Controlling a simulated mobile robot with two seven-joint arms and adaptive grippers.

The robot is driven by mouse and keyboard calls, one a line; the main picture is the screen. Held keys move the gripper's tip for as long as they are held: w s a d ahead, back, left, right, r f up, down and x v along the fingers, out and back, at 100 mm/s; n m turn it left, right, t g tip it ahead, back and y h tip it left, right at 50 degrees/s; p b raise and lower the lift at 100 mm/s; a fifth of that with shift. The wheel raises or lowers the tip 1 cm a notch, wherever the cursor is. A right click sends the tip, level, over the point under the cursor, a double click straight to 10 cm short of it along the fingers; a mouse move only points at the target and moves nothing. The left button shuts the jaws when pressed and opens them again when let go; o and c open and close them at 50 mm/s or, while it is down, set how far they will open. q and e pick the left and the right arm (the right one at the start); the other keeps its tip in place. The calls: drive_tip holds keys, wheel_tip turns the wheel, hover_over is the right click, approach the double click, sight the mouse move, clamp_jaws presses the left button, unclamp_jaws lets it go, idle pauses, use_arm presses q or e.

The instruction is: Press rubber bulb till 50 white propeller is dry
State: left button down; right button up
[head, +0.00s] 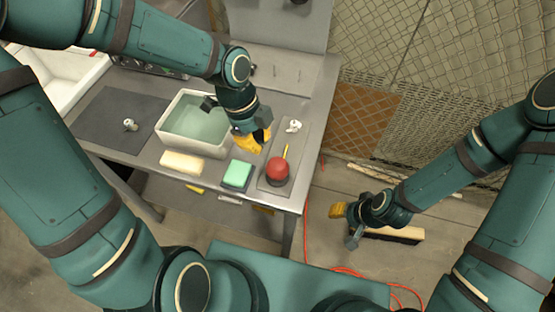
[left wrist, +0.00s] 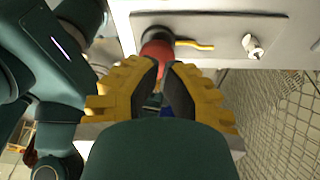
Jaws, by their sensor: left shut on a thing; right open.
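A red rubber bulb (head: 278,171) with a thin yellow nozzle lies on the grey tray (head: 270,188) at the right of the bench. A white propeller (head: 294,127) lies at the tray's far end; it also shows in the left wrist view (left wrist: 252,45). My left gripper (head: 257,139) is by the tank's right side, up-left of the bulb in the head view. Its fingers are nearly together; what they hold is too hidden to make out. In the left wrist view the bulb (left wrist: 157,48) shows just beyond the fingertips. My right gripper (head: 346,222) is open and empty over the floor.
A water-filled white tank (head: 163,137) stands mid-bench. Another small whitish propeller (head: 130,125) lies on a dark mat (head: 100,140). A cream block (head: 182,163) and green sponge (head: 237,174) are in front. A broom head (head: 398,234) and orange cable (head: 307,215) are on the floor.

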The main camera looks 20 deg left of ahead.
use_arm(q)
drive_tip(key=v, duration=0.7)
drive_tip(key=shift+r, duration=0.25)
idle(0.6)
